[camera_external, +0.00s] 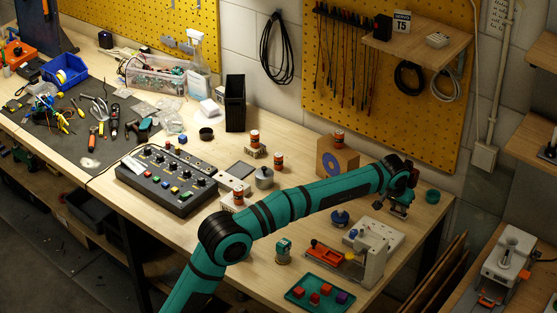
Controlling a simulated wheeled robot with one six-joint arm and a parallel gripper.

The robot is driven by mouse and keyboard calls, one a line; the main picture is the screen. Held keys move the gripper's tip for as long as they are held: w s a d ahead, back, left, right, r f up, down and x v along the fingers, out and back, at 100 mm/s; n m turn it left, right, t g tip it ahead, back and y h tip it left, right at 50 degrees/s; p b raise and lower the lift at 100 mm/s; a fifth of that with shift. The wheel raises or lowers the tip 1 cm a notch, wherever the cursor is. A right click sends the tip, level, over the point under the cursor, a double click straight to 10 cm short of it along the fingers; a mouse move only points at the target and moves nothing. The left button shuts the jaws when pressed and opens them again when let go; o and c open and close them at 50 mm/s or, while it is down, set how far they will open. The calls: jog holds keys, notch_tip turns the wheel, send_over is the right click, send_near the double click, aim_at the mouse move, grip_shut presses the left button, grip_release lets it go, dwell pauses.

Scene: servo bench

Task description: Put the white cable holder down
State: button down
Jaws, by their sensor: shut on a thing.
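My gripper (396,208) hangs from the end of my green arm, over the right part of the workbench near its back edge. Its jaws are shut on the white cable holder, of which only a small pale bit (378,205) shows at the left of the fingers. The rest of the holder is hidden or too small to make out. I cannot tell whether the holder touches the bench top (330,205).
A white fixture (378,250) with an orange part stands in front of my gripper. A green tray (303,303) holds several coloured blocks.

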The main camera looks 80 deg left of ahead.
jog(key=shift+f, duration=0.1)
jog(key=c, duration=1.2)
grip_release()
jog(key=v, duration=1.2)
